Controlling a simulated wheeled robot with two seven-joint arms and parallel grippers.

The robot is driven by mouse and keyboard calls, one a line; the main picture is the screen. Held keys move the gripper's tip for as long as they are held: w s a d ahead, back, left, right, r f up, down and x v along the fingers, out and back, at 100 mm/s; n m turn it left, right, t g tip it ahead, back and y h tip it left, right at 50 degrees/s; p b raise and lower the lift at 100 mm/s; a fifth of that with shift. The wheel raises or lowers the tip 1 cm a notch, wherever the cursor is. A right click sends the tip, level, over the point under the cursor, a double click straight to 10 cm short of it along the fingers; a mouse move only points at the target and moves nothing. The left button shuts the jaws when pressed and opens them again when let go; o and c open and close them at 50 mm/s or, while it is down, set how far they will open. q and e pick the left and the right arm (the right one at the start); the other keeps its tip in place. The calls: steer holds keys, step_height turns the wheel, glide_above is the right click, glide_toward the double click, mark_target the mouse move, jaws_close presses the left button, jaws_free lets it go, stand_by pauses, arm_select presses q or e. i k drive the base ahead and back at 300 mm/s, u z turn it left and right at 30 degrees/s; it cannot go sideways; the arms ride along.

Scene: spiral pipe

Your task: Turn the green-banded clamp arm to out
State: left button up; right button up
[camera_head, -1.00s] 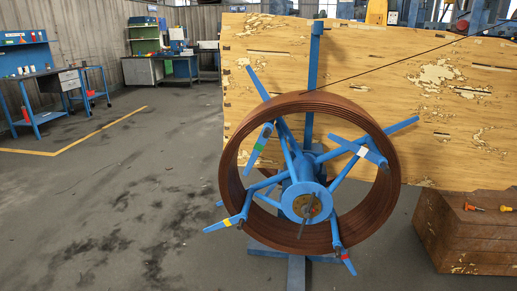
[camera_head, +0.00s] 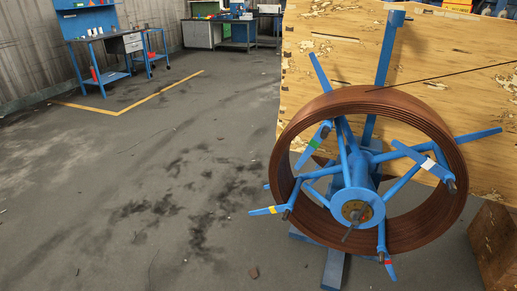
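The blue reel stand holds a brown coiled pipe (camera_head: 448,130) around its blue hub (camera_head: 357,205). Several blue clamp arms carry coloured bands. The green-banded clamp arm (camera_head: 314,145) is at the upper left of the coil's opening and slants from upper right to lower left. The yellow-banded arm (camera_head: 270,210) lies at the lower left, almost level. The white-banded arm (camera_head: 426,163) slants down to the right at the right side. The red-banded arm (camera_head: 386,260) points down at the bottom. Neither of my grippers is in view.
A large wooden panel (camera_head: 330,65) stands behind the reel. A wooden crate (camera_head: 497,245) is at the right edge. The stand's blue foot (camera_head: 335,270) reaches toward me. Blue workbenches (camera_head: 105,45) are far left. The floor left of the reel is open.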

mark_target(316, 141)
steer(key=u, duration=0.6)
steer(key=i, duration=2.05)
steer(key=z, duration=0.95)
